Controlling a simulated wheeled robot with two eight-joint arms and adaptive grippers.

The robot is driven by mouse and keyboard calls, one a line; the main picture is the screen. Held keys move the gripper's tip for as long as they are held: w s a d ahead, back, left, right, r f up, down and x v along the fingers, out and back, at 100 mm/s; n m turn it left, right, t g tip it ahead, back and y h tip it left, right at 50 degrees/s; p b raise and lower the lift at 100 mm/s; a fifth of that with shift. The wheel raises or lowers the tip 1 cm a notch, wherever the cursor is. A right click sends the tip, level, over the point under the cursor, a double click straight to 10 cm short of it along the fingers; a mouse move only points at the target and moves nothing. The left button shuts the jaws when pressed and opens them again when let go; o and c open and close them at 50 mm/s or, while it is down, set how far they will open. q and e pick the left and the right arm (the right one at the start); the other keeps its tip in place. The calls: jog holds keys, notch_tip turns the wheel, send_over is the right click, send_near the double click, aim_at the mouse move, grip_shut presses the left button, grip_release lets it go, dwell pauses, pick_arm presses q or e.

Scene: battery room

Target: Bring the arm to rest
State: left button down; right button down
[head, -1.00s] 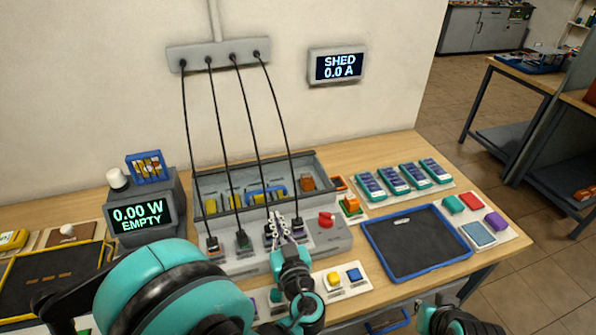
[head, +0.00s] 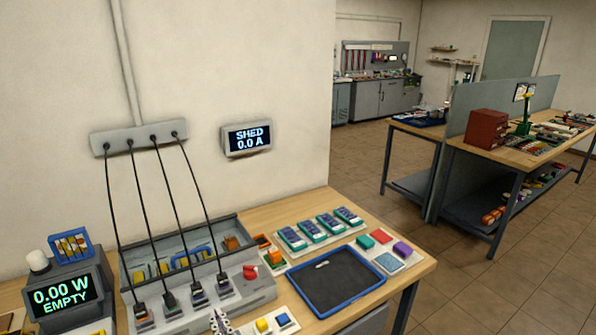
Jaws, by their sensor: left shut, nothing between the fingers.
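My left gripper (head: 220,321) shows only by its fingertips at the bottom edge of the head view. It is shut and empty, in front of the grey charging unit (head: 240,290), left of the yellow button (head: 263,325) and the blue button (head: 284,320). The rest of the left arm is below the picture. My right gripper is not in view.
Several black cables hang from a wall box (head: 138,137) to plugs in the unit. A blue-rimmed tray (head: 322,282) lies to its right. A meter (head: 60,298) reads "0.00 W EMPTY"; a wall display (head: 247,138) reads "SHED 0.0 A". Open floor (head: 480,285) lies at right.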

pick_arm(q)
jog(key=s+a+f+m+g+h, duration=0.2)
jog(key=s+a+f+g, duration=0.1)
jog(key=a+f+g, duration=0.15)
jog(key=s+d+r+m+g+h, duration=0.1)
jog(key=s+d+m+g+h, duration=0.2)
jog(key=s+d+h, duration=0.2)
jog(key=s+h, duration=0.2)
jog(key=s, duration=0.2)
jog(key=shift+s+m, duration=0.25)
jog(key=shift+m, duration=0.15)
dwell(1.6)
